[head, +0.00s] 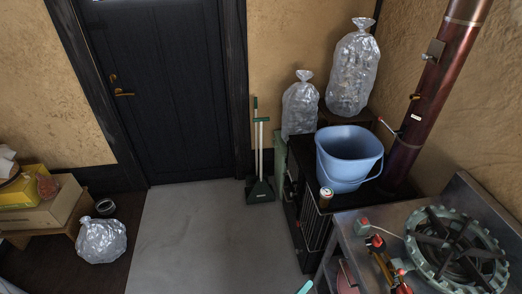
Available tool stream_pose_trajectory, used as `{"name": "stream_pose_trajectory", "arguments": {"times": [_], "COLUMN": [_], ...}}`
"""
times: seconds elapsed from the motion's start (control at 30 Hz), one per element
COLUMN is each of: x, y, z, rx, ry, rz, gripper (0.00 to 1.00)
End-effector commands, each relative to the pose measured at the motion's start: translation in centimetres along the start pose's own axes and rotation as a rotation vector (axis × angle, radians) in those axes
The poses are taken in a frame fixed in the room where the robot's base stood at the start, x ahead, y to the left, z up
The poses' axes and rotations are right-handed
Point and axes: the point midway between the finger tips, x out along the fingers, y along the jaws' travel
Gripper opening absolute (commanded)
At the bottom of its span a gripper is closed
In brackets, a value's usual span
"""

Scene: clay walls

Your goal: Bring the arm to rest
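Neither my arm nor my gripper shows in the head view, so whether the gripper is open, shut or holding something is not visible. The view looks down on a grey floor strip (195,235) that leads to a dark closed door (160,90).
At right, a blue bucket (347,155) stands on a black stove beside a dark red flue pipe (425,100). A metal counter (350,235) bears a gas burner (457,250). Stuffed clear bags (352,70) stand behind. A broom and dustpan (260,190) stand near the door. Floor between is clear.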

Motion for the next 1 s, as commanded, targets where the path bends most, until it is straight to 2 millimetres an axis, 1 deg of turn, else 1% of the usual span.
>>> {"name": "stream_pose_trajectory", "arguments": {"times": [0.03, 0.17, 0.3, 0.5, 0.7, 0.8, 0.9, 1.0], "x": [-1.2, -4.2, -7.7, -12.8, -17.5, -19.5, -20.9, -21.8], "y": [-1.1, -3.5, -6.0, -9.5, -12.9, -14.6, -16.1, -17.3], "z": [0.3, 2.0, 3.8, 6.1, 7.8, 8.4, 8.7, 8.9], "rx": [-0.084, -0.326, -0.597, -0.993, -1.399, -1.597, -1.768, -1.899], "ry": [-0.049, -0.193, -0.349, -0.577, -0.809, -0.926, -1.027, -1.106], "rz": [0.027, 0.085, 0.131, 0.164, 0.166, 0.155, 0.139, 0.123], "gripper": [1.0, 1.0, 1.0, 1.0, 1.0, 1.0, 1.0, 1.0]}}
